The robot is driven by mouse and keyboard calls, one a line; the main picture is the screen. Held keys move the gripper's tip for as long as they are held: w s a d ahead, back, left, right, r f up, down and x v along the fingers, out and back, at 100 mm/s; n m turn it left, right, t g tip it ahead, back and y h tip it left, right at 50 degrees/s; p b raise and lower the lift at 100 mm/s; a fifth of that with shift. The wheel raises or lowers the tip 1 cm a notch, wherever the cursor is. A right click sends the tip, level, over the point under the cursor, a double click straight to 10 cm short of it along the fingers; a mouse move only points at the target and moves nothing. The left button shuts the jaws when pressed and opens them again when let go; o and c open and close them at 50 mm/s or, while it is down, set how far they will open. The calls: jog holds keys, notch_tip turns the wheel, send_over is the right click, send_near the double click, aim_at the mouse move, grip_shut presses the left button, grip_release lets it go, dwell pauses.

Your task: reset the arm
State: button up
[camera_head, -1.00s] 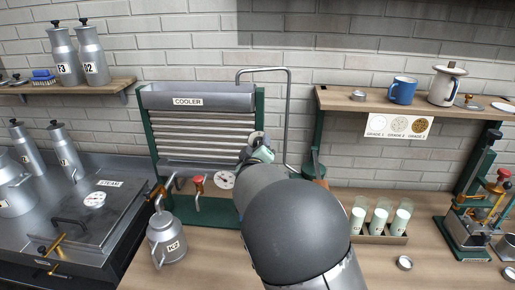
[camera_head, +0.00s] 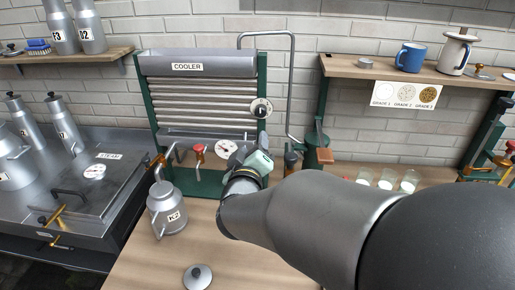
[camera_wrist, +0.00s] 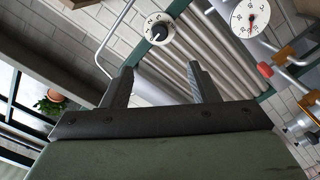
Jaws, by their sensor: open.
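My gripper (camera_wrist: 158,85) is open and empty in the wrist view, its two dark fingers spread apart. In the head view my arm reaches in from the lower right, and the gripper end (camera_head: 252,160) is in front of the cooler's lower right part. The cooler (camera_head: 205,100), with a ribbed front and green posts, stands behind it. A round dial (camera_head: 262,108) on the cooler's right post is above the gripper, and a gauge (camera_head: 226,147) is just left of it. In the wrist view the dial and the gauge (camera_wrist: 250,18) lie beyond the fingers.
A can marked K2 (camera_head: 167,210) stands left of my arm on the wooden counter, with a lid (camera_head: 198,277) in front. White-topped vials (camera_head: 387,181) are partly hidden behind my arm. A shelf (camera_head: 385,70) holds a blue mug (camera_head: 409,58). The steam unit (camera_head: 100,185) is at left.

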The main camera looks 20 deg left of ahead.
jog(key=shift+s+d, duration=0.1)
jog(key=shift+s, duration=0.15)
jog(key=d+f+m+g, duration=0.1)
jog(key=d, duration=0.2)
jog(key=w+d+f+g, duration=0.1)
jog(key=d+f+g, duration=0.1)
jog(key=d, duration=0.1)
jog(key=d+f+m+g+y, duration=0.1)
jog(key=d+g, duration=0.1)
jog(key=d, duration=0.1)
jog(key=shift+w+d+f+m, duration=0.25)
jog(key=shift+w+d+m, duration=0.05)
jog(key=shift+w+d, duration=0.1)
jog(key=s+d+f+m+g+h, duration=0.1)
jog(key=s+d+f+m+g, duration=0.2)
jog(key=s+d, duration=0.4)
jog(key=s+d+f+m+g+h, duration=0.2)
jog(key=s+d+g, duration=0.3)
jog(key=s+d, duration=0.3)
jog(key=s+d+f+m+g+h, duration=0.2)
jog(key=s+d+f+m+g, duration=0.1)
jog(key=s+d, duration=0.4)
jog(key=d+m, duration=0.1)
jog(key=d, duration=0.2)
jog(key=shift+s+d+f+g, duration=0.15)
jog(key=shift+s+f+g, duration=0.15)
jog(key=shift+s+g, duration=0.1)
